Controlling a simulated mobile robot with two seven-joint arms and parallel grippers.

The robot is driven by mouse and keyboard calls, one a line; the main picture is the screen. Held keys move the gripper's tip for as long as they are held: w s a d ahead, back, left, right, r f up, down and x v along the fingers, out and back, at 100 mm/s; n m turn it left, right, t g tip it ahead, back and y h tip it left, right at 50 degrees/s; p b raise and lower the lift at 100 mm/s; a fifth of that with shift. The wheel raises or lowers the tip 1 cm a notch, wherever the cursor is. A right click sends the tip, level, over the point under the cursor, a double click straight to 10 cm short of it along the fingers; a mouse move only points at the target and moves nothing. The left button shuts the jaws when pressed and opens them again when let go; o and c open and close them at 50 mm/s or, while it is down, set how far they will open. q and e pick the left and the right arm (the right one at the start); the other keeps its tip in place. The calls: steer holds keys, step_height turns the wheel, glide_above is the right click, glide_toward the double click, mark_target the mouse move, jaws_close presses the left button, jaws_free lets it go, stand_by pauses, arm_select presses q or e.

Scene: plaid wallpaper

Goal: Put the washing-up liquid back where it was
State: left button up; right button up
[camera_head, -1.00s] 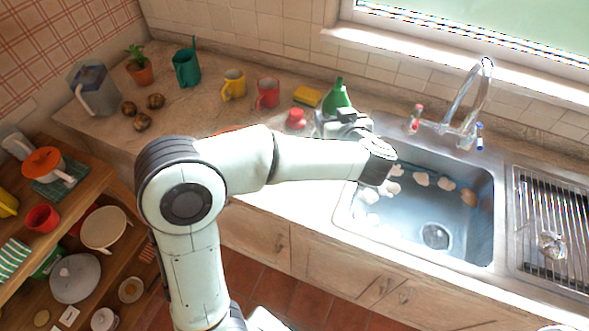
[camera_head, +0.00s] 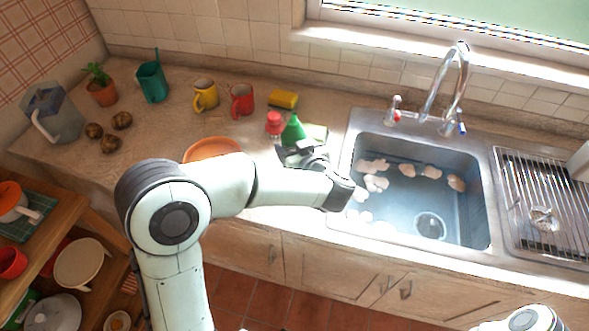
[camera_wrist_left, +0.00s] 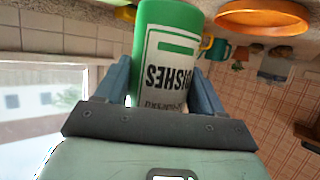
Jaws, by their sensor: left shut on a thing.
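The washing-up liquid is a green bottle (camera_head: 293,131) with a pointed green top, near the sink's left edge in the head view. In the left wrist view its white label, reading "DISHES", appears upside down on the bottle (camera_wrist_left: 170,45). My left gripper (camera_head: 304,154) is shut on the bottle, with one blue-grey finger on each side of it in the left wrist view (camera_wrist_left: 163,82). My gripper and wrist hide the bottle's lower part in the head view. I cannot tell whether its base touches the counter. My right gripper is out of view.
A red-capped container (camera_head: 274,123) stands close left of the bottle, with a yellow sponge (camera_head: 284,99) behind. An orange dish (camera_head: 212,148) and red mug (camera_head: 242,100) are farther left. The sink (camera_head: 470,205) and tap (camera_head: 455,90) are right. A flat pale-green item lies right of the bottle.

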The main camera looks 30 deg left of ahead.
arm_select(q)
step_height(320, 180, down, 7)
steer(key=shift+f+b, duration=0.15)
steer(key=shift+b, duration=0.45)
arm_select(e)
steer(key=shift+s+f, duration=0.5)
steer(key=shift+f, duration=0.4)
arm_select(q)
steer(key=shift+f, duration=0.1)
steer(key=o, duration=1.2)
steer(key=shift+f, duration=0.1)
steer(key=shift+s+d+r, duration=0.1)
steer(key=shift+d+r, duration=0.15)
steer(key=shift+r, duration=0.1)
steer(key=v, duration=1.1)
steer(key=shift+s, duration=0.2)
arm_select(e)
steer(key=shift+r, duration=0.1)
